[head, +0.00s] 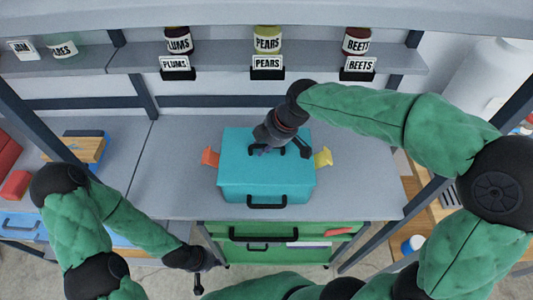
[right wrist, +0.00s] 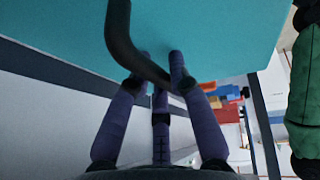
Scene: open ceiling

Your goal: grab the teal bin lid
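The teal bin (head: 267,185) stands on the grey workbench, with its flat teal lid (head: 240,145) on top. A black handle (head: 302,147) sits on the lid, and a second black handle is on the bin's front. My right gripper (head: 272,147) is over the middle of the lid, partly hiding its handle. In the right wrist view, the dark handle (right wrist: 122,40) crosses between my purple-grey fingers (right wrist: 162,60), whose tips are close together. Whether they press on it is unclear. My left gripper (head: 205,272) hangs low, away from the bin, its fingers too small to read.
An orange piece (head: 210,157) and a yellow piece (head: 322,156) stick out at the bin's sides. A shelf behind holds labelled jars (head: 267,40). A green drawer unit (head: 277,255) is below the bench. Bench on the bin's left is clear.

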